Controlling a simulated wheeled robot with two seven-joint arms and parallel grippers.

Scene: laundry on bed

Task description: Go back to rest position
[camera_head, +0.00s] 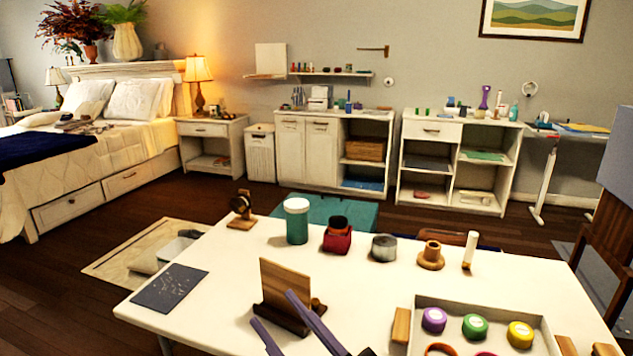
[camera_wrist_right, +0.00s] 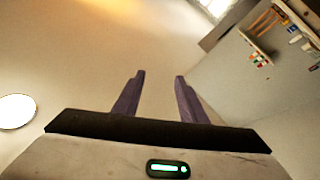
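My right gripper (camera_head: 271,306) shows at the bottom middle of the head view, its two purple fingers in front of the near side of the white table (camera_head: 215,325). In the right wrist view its fingers (camera_wrist_right: 160,76) stand apart with nothing between them, so it is open and empty. That view shows pale wall or ceiling surfaces and small items on a shelf (camera_wrist_right: 262,58) at upper right. My left gripper is in neither view.
On the table stand a wooden upright board (camera_head: 283,285) close to the fingers, a teal jar (camera_head: 297,225), a red pot (camera_head: 337,240), a grey tin (camera_head: 384,248) and a tray (camera_head: 540,328) with coloured round lids. A bed (camera_head: 75,190) is at left; dark floor lies between.

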